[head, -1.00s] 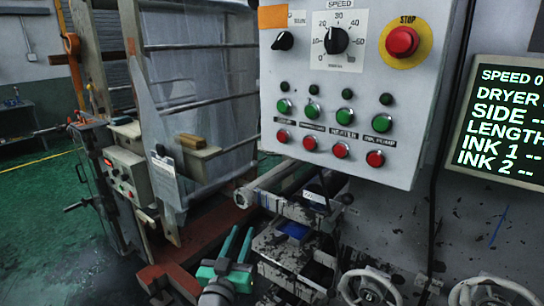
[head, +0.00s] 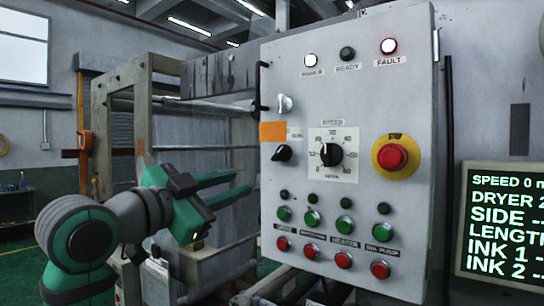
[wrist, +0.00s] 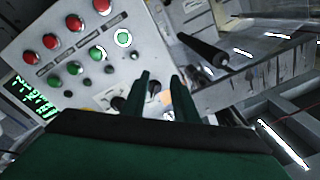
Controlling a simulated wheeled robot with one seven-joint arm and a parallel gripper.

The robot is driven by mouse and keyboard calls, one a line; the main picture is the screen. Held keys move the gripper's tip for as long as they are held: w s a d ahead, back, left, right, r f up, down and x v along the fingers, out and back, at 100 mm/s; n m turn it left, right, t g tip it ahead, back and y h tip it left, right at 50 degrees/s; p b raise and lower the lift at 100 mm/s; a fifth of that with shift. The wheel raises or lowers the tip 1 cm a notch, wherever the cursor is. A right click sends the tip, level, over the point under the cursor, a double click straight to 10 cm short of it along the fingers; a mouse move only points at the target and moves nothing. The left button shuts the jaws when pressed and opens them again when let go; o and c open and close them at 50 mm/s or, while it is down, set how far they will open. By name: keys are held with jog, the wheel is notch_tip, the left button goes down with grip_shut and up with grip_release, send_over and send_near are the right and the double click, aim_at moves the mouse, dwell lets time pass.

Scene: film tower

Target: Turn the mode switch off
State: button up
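The grey control panel (head: 390,265) faces me. A small black rotary switch (head: 283,152) sits on its left side, just below an orange tag (head: 272,131); its label is too small to read, and I cannot tell its setting. A silver handle-like switch (head: 284,104) is above the tag. I cannot tell from the labels which is the mode switch. My gripper (head: 243,183) is left of the panel, its two green fingers apart and empty, pointing right. In the wrist view the black switch (wrist: 155,87) shows between the fingertips, beyond them.
The panel also carries a speed dial (head: 331,154), a red stop button (head: 393,157) on yellow, and rows of green and red buttons. The power lamp (head: 311,60) and fault lamp (head: 389,45) are lit. A screen (head: 500,220) stands right. Machine framing (head: 150,90) is behind my arm.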

jog(key=m, duration=0.2)
send_near(277, 154)
jog(key=s+a, duration=0.1)
jog(key=a, duration=0.1)
jog(key=g, duration=0.1)
jog(key=x, duration=1)
jog(key=shift+s+d+r, duration=0.1)
jog(key=shift+d+r, duration=0.25)
grip_shut()
